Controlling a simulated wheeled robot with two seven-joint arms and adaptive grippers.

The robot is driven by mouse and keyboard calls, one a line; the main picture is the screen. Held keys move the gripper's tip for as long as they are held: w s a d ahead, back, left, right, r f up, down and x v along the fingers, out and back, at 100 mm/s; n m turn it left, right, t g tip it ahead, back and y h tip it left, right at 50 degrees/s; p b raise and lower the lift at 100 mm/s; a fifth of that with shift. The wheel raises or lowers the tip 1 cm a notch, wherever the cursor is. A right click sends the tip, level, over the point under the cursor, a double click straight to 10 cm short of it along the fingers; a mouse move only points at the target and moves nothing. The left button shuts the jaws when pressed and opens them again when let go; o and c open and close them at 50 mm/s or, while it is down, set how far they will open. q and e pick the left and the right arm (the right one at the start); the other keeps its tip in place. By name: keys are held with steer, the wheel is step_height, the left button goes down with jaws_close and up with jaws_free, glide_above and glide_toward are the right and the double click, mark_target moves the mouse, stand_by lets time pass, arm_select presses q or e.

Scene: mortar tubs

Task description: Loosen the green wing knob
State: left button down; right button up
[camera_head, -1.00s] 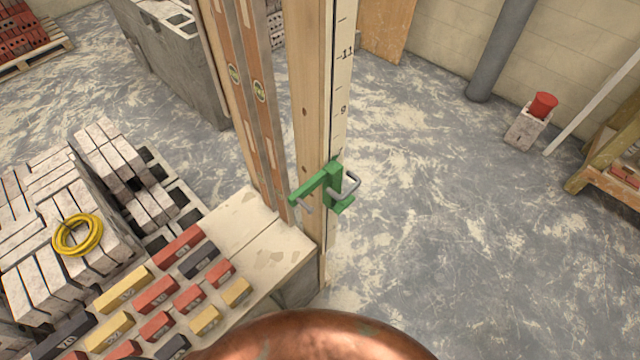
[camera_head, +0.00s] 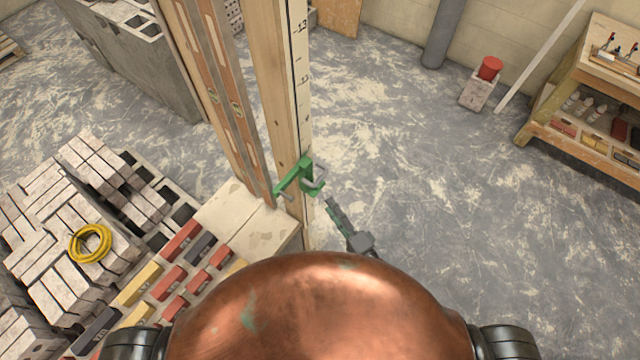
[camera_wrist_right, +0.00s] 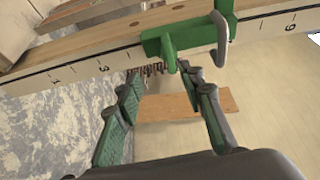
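A green clamp (camera_head: 300,180) with a bent grey bar is fixed on the upright wooden post (camera_head: 275,95). In the right wrist view the clamp (camera_wrist_right: 190,38) is at the top centre. A small green piece (camera_wrist_right: 168,54) points down from it and may be the wing knob; I cannot tell for certain. My right gripper (camera_head: 331,203) is just right of and below the clamp in the head view. In the right wrist view its two green-padded fingers (camera_wrist_right: 163,82) are apart, with nothing between them, below the clamp. My left gripper is not in view.
A measuring scale (camera_wrist_right: 92,68) runs along the post. Levels (camera_head: 215,100) lean beside it. Coloured bricks (camera_head: 170,277) and grey blocks (camera_head: 60,200) with a yellow coil (camera_head: 90,243) stand left.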

mark_target(319, 189)
steer(key=w+a, duration=0.1)
steer(key=w+a+r, duration=0.1)
steer(key=w, duration=0.1)
steer(key=w+a+p, duration=0.1)
steer(key=w, duration=0.1)
steer(key=shift+w+a+r, duration=0.15)
steer(key=shift+a+r, duration=0.15)
steer(key=shift+w+a+f, duration=0.1)
steer(key=shift+w+a, duration=0.25)
steer(key=shift+w, duration=0.3)
steer(key=shift+c, duration=0.3)
jaws_close()
